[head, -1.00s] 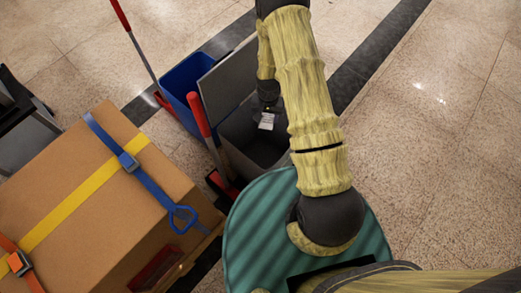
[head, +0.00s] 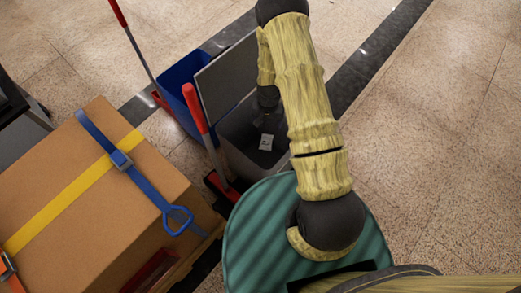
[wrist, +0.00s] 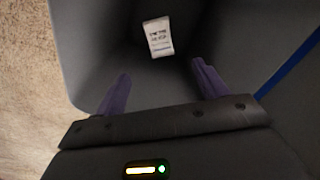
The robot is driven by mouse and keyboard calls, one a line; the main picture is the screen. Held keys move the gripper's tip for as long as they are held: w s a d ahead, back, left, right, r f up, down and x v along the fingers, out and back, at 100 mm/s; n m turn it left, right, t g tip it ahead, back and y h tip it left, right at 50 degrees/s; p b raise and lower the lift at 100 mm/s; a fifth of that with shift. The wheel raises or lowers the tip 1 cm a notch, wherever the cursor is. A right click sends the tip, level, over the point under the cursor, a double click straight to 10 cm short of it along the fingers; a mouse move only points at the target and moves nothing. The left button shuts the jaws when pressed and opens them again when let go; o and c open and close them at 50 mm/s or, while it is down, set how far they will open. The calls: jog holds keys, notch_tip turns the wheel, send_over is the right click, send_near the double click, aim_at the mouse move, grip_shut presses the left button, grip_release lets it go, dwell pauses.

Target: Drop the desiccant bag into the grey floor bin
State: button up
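The desiccant bag (head: 266,142) is a small white packet with dark print. It shows inside the grey floor bin (head: 240,158), and also in the wrist view (wrist: 158,37), beyond my fingertips and clear of them. I cannot tell whether it rests on the bin's bottom. The bin's grey lid (head: 226,78) stands raised. My gripper (wrist: 160,68) is open, its two purple fingers apart with nothing between them. It points down into the bin, whose dark walls (wrist: 85,45) surround the view. In the head view my arm hides part of the bin.
A blue bin (head: 180,85) stands behind the grey one. Red-handled tools (head: 195,108) stand beside them. A strapped cardboard box (head: 95,220) fills the lower left. The speckled floor (head: 430,150) on the right is clear.

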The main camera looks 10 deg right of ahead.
notch_tip(320, 180, up, 17)
jog(key=p, duration=0.4)
jog(key=shift+r, duration=0.2)
dwell(0.9)
jog(key=s+r+n+t, duration=0.3)
jog(key=s+r+n, duration=0.2)
jog(key=s+r, duration=1.2)
notch_tip(320, 180, up, 29)
jog(key=w+p, duration=0.2)
jog(key=p, duration=2.5)
jog(key=shift+w+f, duration=0.1)
jog(key=shift+f, duration=0.05)
